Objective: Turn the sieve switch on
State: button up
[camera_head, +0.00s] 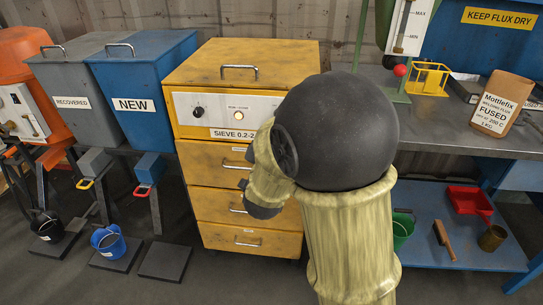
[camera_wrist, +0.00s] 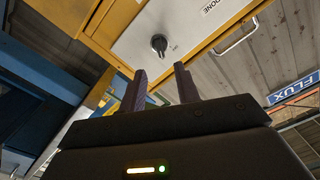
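The sieve is a yellow cabinet (camera_head: 225,173) with a pale control panel and a partly covered label reading "SIEVE 0.2-2". Its switch is a dark round knob (camera_head: 198,111) on the left of that panel; a round button or lamp (camera_head: 240,113) sits to its right. In the wrist view the dark knob (camera_wrist: 158,44) stands on the grey panel, beyond my fingertips. My gripper (camera_wrist: 161,76) is open and empty, its two dark fingers apart, with a visible gap to the knob.
A blue "NEW" bin (camera_head: 140,83) and a grey "RECOVERED" bin (camera_head: 72,90) stand left of the cabinet. A workbench (camera_head: 450,136) with a Mottlefix bag (camera_head: 500,104) stands right. Metal handles (camera_head: 240,72) project from the cabinet's top and drawers.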

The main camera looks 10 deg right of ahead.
jog(key=b+v, duration=0.3)
jog(key=v, duration=0.5)
jog(key=shift+s, duration=0.25)
